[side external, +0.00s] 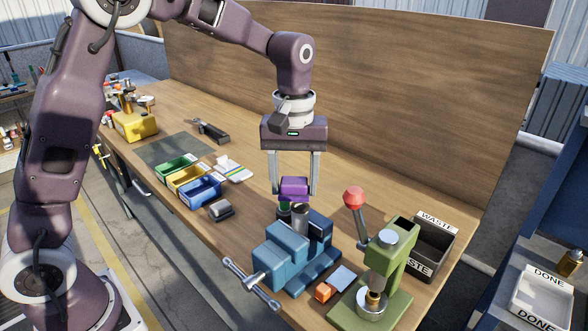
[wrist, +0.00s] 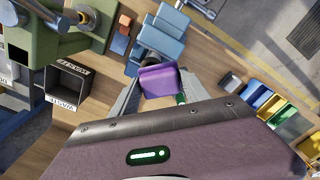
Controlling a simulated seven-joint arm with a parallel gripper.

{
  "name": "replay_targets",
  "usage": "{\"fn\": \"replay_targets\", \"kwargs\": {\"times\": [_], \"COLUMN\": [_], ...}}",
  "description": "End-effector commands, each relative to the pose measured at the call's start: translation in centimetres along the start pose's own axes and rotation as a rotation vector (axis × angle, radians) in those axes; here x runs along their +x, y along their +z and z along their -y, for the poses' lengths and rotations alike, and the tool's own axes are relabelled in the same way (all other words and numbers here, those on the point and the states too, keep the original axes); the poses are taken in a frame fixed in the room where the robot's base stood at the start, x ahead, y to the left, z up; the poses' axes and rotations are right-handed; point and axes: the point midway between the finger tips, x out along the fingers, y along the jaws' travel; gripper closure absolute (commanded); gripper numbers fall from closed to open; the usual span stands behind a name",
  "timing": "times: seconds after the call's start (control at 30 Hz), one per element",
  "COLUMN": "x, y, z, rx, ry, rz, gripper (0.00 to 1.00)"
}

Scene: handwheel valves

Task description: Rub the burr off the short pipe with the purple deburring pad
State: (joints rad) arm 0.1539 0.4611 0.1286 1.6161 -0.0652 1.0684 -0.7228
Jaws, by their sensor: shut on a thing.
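My gripper (side external: 295,191) is shut on the purple deburring pad (side external: 294,187), which sits between its two fingers. The pad also shows between the fingers in the wrist view (wrist: 158,80). The short pipe (side external: 299,216) is a grey metal cylinder standing upright at the blue vise (side external: 287,252). The pad is right over the pipe's top end; I cannot tell whether they touch. The burr is not visible, as the pad covers the pipe's top. A dark, green-topped piece (side external: 284,210) stands just left of the pipe.
A green press (side external: 395,262) with a red-knobbed lever (side external: 354,198) and a black waste bin (side external: 432,247) stand to the right. Green, yellow and blue bins (side external: 200,188) and a grey block (side external: 221,210) lie left. A wooden panel (side external: 370,100) closes the back.

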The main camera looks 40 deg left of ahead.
Motion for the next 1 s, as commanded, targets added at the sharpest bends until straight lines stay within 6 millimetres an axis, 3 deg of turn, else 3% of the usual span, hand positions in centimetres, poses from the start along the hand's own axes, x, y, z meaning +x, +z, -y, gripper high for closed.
{"fn": "replay_targets", "kwargs": {"times": [0.17, 0.2, 0.53, 0.9, 1.0], "x": [2.4, 2.3, 2.3, 2.3, 2.3], "y": [0.1, 0.4, 2.3, -0.1, 0.7], "z": [-0.1, -0.5, -2.7, 0.2, -0.8], "rx": [0.001, 0.002, 0.002, -0.003, 0.003], "ry": [-0.002, 0.0, -0.001, -0.002, -0.001], "rz": [0.002, 0.001, 0.001, 0.001, 0.001], "gripper": [0.78, 0.84, 0.84, 0.84, 0.84]}}
